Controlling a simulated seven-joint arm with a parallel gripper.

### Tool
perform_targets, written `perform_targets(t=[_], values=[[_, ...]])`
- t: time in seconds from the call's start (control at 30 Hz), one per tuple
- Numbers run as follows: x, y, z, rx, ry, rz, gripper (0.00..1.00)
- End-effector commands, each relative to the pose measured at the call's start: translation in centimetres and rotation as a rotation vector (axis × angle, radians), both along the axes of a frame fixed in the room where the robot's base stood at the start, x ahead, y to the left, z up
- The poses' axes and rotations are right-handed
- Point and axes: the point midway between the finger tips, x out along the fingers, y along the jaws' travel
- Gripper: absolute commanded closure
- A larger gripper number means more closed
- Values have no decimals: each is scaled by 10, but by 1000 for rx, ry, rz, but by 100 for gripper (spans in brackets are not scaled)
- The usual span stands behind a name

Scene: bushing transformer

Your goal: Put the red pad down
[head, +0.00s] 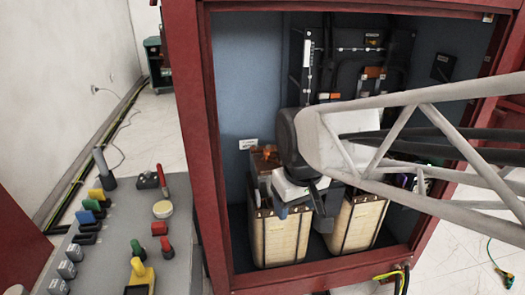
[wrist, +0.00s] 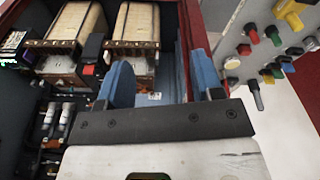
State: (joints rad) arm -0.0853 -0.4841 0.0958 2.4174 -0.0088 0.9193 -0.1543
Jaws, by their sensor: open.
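My gripper (wrist: 163,78) is open, with its two blue fingers wide apart and nothing between them in the wrist view. In the head view, my gripper (head: 300,203) is inside the red-framed cabinet, above and in front of the coils, partly covered by my arm. In the head view I cannot make out this square behind my arm and gripper.
Two tan coils (head: 280,238) (head: 356,222) stand on the cabinet floor. The cabinet's red frame (head: 202,150) borders the opening. A grey control panel (head: 110,240) with coloured knobs and levers stands at the left. Cables and dark fittings line the back wall.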

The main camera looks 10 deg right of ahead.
Motion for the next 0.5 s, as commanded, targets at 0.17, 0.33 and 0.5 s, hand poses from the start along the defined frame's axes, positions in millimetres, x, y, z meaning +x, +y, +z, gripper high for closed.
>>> perform_targets(t=[0.17, 0.33, 0.5], values=[[-41, -20, -2, 17, -21, -129, 39], [-66, -30, -6, 29, -34, -217, 39], [-78, -34, -9, 35, -38, -257, 39]])
